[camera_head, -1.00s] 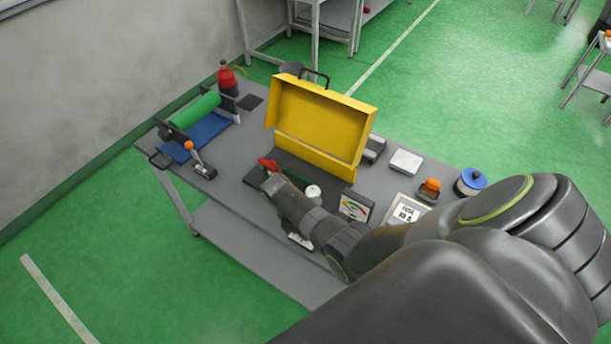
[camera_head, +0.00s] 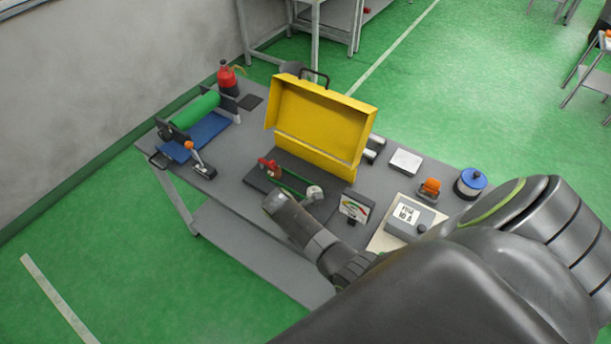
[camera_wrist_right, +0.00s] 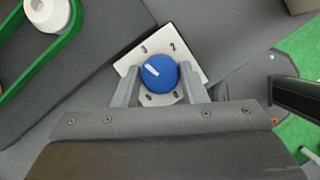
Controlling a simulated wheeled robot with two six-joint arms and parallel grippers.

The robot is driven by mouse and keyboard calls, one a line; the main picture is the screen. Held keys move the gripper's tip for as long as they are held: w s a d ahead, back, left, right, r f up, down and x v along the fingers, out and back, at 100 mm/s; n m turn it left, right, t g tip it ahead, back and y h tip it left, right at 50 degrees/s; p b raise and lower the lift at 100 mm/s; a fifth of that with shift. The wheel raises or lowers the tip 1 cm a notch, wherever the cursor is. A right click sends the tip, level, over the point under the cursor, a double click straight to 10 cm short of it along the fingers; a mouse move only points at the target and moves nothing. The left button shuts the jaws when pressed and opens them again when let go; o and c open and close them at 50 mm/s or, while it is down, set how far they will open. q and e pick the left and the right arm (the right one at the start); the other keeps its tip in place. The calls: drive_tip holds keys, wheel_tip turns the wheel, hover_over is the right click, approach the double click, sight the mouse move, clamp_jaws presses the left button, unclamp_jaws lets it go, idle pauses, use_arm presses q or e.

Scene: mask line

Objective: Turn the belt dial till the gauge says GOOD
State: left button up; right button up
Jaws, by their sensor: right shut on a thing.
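The belt dial is a blue round knob with a white mark (camera_wrist_right: 160,72) on a white plate (camera_wrist_right: 129,65), seen in the right wrist view. My right gripper (camera_wrist_right: 162,85) has a finger on each side of the knob and is shut on it. In the head view, my right gripper's dark body (camera_head: 280,204) is over the near edge of the bench, hiding the dial. The gauge (camera_head: 355,206) stands right of it with a coloured face; its needle reading is too small to tell. The green belt (camera_head: 291,188) runs to a white pulley (camera_head: 314,193). My left gripper is not in view.
A red lever (camera_head: 268,167) stands at the belt's left end. An open yellow box (camera_head: 320,120) stands behind. A grey box with a label (camera_head: 411,221) and a blue-topped spool (camera_head: 471,181) are to the right. A green roller (camera_head: 195,110) is at the left.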

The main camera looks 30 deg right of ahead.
drive_tip(key=shift+a, duration=0.1)
idle(0.3)
drive_tip(key=o, duration=1)
drive_tip(key=shift+c, duration=0.2)
drive_tip(key=s+b+v, duration=0.1)
drive_tip(key=b+v, duration=0.1)
drive_tip(key=v, duration=1.5)
drive_tip(key=shift+w+r, duration=0.2)
drive_tip(key=shift+w, duration=0.3)
